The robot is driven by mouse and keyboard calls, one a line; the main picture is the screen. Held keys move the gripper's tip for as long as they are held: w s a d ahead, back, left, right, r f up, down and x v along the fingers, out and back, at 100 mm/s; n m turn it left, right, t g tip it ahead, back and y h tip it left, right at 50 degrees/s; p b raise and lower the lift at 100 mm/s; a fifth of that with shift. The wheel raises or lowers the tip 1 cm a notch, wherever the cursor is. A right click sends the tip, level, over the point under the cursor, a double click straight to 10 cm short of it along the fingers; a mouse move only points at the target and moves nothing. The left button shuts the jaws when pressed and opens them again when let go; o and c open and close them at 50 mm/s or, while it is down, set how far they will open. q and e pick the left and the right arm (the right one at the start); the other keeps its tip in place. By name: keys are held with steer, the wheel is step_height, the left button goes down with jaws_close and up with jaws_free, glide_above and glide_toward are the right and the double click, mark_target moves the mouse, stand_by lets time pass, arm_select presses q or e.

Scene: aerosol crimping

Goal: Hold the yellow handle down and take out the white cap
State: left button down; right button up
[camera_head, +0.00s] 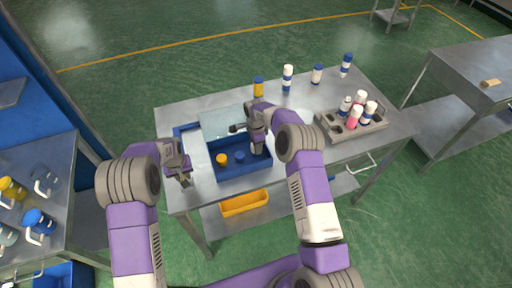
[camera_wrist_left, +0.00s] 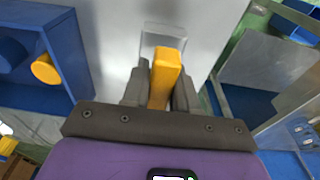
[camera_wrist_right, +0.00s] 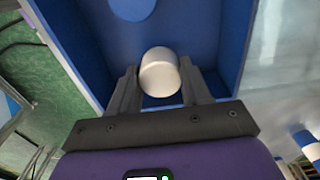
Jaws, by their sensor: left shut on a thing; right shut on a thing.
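The yellow handle (camera_wrist_left: 166,72) is between the fingers of my left gripper (camera_wrist_left: 160,88), which is shut on it; a clear plate (camera_wrist_left: 163,36) shows just beyond. In the head view my left gripper (camera_head: 186,180) is at the table's left front edge, left of the blue bin (camera_head: 243,171), and the handle is hidden. The white cap (camera_wrist_right: 160,72) is between the fingers of my right gripper (camera_wrist_right: 162,88), which is shut on it over the blue bin. In the head view my right gripper (camera_head: 257,150) is at the bin's right side; the cap is not clearly visible there.
A yellow cap (camera_head: 221,159) and a blue cap (camera_head: 239,157) lie in the bin. A clear panel (camera_head: 222,122) stands behind it. Several bottles stand at the back, and a grey rack (camera_head: 376,127) holds more at right. A yellow tray (camera_head: 244,203) is below.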

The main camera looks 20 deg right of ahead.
arm_select(q)
steer(key=shift+s+f, duration=0.3)
arm_select(e)
steer(key=shift+r, duration=3.4)
arm_select(q)
steer(key=c, duration=1.2)
jaws_free()
steer(key=shift+c, duration=0.2)
steer(key=o, duration=0.5)
steer(key=shift+w, duration=0.15)
steer(key=shift+c, duration=0.2)
steer(key=shift+r, duration=0.15)
steer(key=shift+w+r, duration=0.1)
steer(key=shift+r, duration=0.15)
step_height(320, 180, up, 12)
steer(key=s, duration=0.1)
steer(key=shift+s+f, duration=0.25)
steer(key=shift+s, duration=0.05)
